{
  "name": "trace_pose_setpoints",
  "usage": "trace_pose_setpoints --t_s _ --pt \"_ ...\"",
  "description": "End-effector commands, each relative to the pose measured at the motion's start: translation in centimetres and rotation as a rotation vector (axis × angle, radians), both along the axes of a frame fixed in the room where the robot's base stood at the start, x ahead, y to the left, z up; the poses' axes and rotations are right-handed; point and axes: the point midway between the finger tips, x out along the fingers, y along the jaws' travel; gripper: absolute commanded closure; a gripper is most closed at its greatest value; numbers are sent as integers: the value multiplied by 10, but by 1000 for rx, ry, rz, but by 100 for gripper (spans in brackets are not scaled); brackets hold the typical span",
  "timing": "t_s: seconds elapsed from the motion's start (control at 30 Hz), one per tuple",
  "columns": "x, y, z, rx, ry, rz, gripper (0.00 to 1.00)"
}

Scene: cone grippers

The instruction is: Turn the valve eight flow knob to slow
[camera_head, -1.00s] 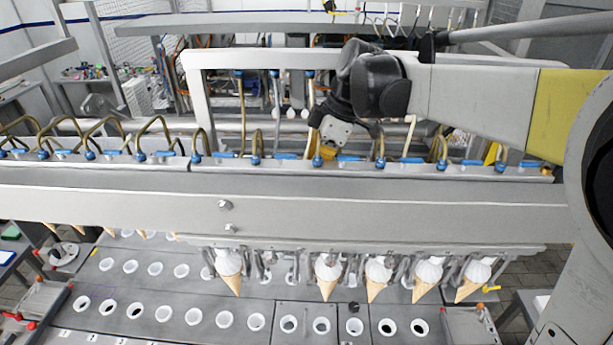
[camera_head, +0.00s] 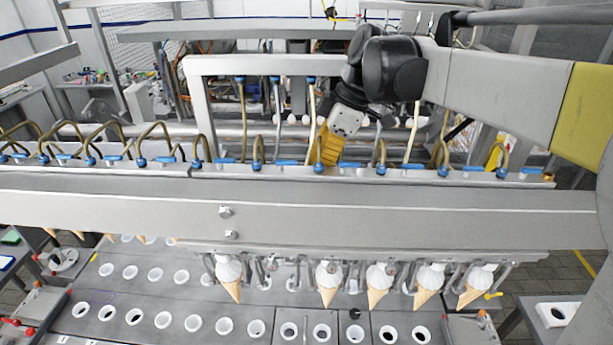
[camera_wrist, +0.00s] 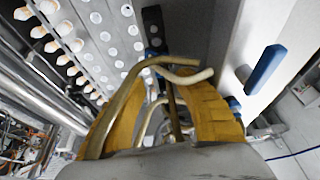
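A row of blue valve knobs and flat blue handles runs along the top of the long metal rail (camera_head: 450,184). I cannot read any numbers, so I cannot tell which knob is valve eight's. My gripper (camera_head: 330,158) has yellow fingers and points down behind the rail, close to a blue knob (camera_head: 319,168) with a tan hose. In the wrist view the two yellow fingers (camera_wrist: 160,115) stand apart, with the bent tan hose (camera_wrist: 128,92) passing between and in front of them. A flat blue handle (camera_wrist: 265,69) is right of the fingers. Contact with the hose is unclear.
Other tan hoses loop up from the rail on both sides of my gripper. A white frame (camera_head: 195,95) stands behind the rail. Ice-cream cones (camera_head: 378,280) hang below it, over a grey plate (camera_head: 100,325) with rows of round holes.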

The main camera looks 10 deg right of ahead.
Motion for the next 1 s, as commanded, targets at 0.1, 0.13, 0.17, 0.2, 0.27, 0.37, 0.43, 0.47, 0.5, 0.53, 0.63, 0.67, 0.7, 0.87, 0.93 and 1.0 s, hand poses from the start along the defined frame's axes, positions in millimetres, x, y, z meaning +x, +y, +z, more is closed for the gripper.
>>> trace_pose_setpoints --t_s 0.1,0.13,0.17,0.2,0.27,0.37,0.43,0.47,0.5,0.53,0.63,0.67,0.7,0.87,0.93,1.0 --pt "-1 -11 27 0 -1 -1 62" --pt "-1 -14 33 0 0 -2 62" --pt "-2 -17 39 0 -1 -3 62" --pt "-2 -20 46 0 -1 -3 62" --pt "-3 -23 56 0 -1 -1 62" --pt "-3 -28 67 0 -1 0 62" --pt "-4 -30 72 0 0 -1 62" --pt "-4 -31 74 0 0 -1 62" --pt "-4 -31 75 0 0 -1 62" --pt "-4 -31 75 0 0 -1 62" --pt "-4 -32 76 0 0 0 62" --pt "-4 -31 76 0 0 0 62" --pt "-4 -31 76 0 0 0 62" --pt "0 -30 73 -2 -6 69 62" --pt "5 -28 70 -3 -15 174 62" --pt "7 -26 67 -2 -23 261 62"
